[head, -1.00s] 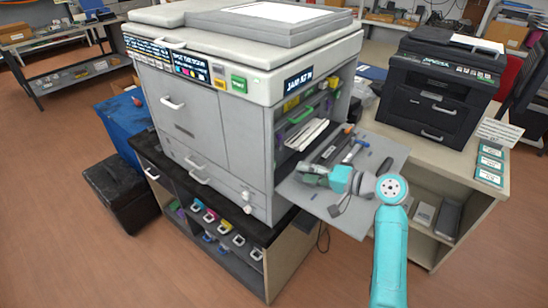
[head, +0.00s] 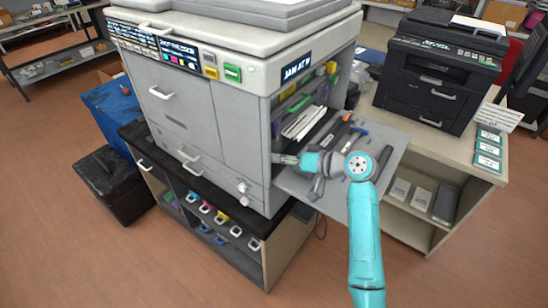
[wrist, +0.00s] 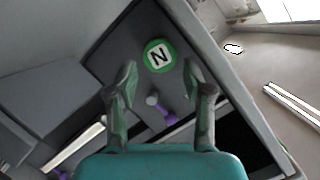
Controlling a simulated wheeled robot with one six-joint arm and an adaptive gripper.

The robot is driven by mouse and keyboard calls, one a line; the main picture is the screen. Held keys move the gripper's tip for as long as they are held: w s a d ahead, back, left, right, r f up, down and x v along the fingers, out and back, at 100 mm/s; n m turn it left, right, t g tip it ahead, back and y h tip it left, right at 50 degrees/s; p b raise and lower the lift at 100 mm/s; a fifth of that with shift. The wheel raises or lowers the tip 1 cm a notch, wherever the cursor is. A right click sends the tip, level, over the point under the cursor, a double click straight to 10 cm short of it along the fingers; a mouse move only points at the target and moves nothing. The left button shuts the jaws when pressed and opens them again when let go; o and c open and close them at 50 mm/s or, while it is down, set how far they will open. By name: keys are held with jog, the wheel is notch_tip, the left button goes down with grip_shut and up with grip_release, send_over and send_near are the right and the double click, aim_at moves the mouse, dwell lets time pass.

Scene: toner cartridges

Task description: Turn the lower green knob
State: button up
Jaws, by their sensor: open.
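A round green-rimmed disc (wrist: 158,55) with a white centre marked N shows in the wrist view on a dark panel. It lies just beyond my gripper (wrist: 159,80), roughly between the two fingertips, with no clear contact. I cannot tell whether it is the lower green knob itself. My gripper is open and empty. In the head view my gripper (head: 285,159) is at the lower opening in the printer's right side. A green part (head: 298,104) shows higher inside that opening. The area behind my gripper is hidden in the head view.
A purple lever (wrist: 165,113) with a grey tip sits below the disc, between my fingers. The large grey printer (head: 240,130) has an open grey side flap (head: 385,150) under my arm. A black printer (head: 437,75) stands on the right bench.

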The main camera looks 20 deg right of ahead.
jog(key=shift+x, duration=1.35)
jog(key=c, duration=0.9)
jog(key=shift+m, duration=0.6)
jog(key=o, duration=0.9)
jog(key=v, duration=1.2)
jog(key=shift+w+d+f, duration=0.1)
jog(key=shift+w+d, duration=0.05)
jog(key=shift+d, duration=0.05)
